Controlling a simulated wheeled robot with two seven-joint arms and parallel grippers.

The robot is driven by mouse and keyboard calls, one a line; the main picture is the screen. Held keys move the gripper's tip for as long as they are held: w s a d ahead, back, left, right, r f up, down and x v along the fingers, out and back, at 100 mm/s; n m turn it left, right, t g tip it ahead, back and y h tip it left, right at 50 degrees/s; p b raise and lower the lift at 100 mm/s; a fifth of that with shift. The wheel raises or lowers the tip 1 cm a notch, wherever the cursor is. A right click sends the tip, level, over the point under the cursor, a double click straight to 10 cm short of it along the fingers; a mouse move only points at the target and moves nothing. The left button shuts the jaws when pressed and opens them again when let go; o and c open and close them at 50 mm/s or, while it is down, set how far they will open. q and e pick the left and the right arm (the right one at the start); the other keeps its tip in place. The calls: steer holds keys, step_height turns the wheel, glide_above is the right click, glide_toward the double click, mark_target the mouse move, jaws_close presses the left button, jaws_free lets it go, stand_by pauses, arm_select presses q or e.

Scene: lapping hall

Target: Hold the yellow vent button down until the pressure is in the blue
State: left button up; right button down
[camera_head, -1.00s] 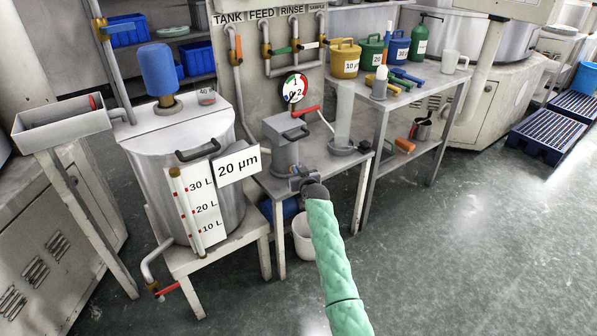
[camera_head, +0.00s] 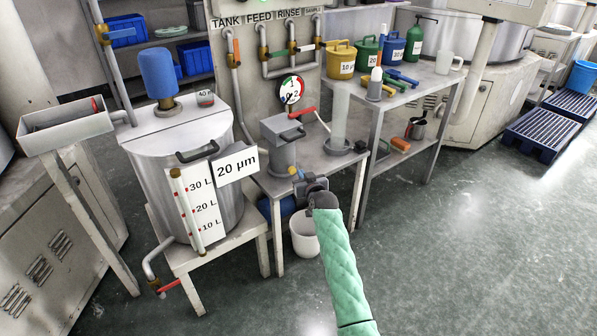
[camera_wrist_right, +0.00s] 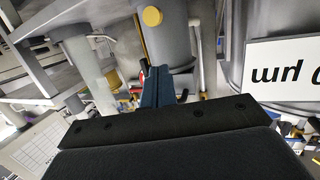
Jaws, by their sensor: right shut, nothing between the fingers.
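The yellow vent button (camera_head: 292,170) is a small round knob low on the front of the grey filter housing (camera_head: 284,150). In the right wrist view the yellow button (camera_wrist_right: 152,17) is a round disc facing me, above the fingertips. My right gripper (camera_head: 299,178) is just in front of and below the button; the fingers (camera_wrist_right: 157,72) are shut, empty and appear apart from it. The round pressure gauge (camera_head: 291,90) has white, red and blue parts on its dial; its needle is too small to read surely. My left gripper is not in view.
A steel tank (camera_head: 150,160) with a "20 µm" sign (camera_head: 237,165) stands left of the housing. A red-handled valve (camera_head: 302,112) is above the housing. A white bucket (camera_head: 304,240) is below. A bench (camera_head: 385,107) with coloured cans stands right. The floor in front is clear.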

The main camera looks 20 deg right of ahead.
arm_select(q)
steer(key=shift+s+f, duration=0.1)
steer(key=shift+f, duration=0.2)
arm_select(e)
steer(key=shift+s+d+r, duration=0.1)
steer(key=shift+s+r, duration=0.05)
steer(key=shift+s, duration=0.6)
steer(key=shift+s+r, duration=0.1)
steer(key=shift+s, duration=0.65)
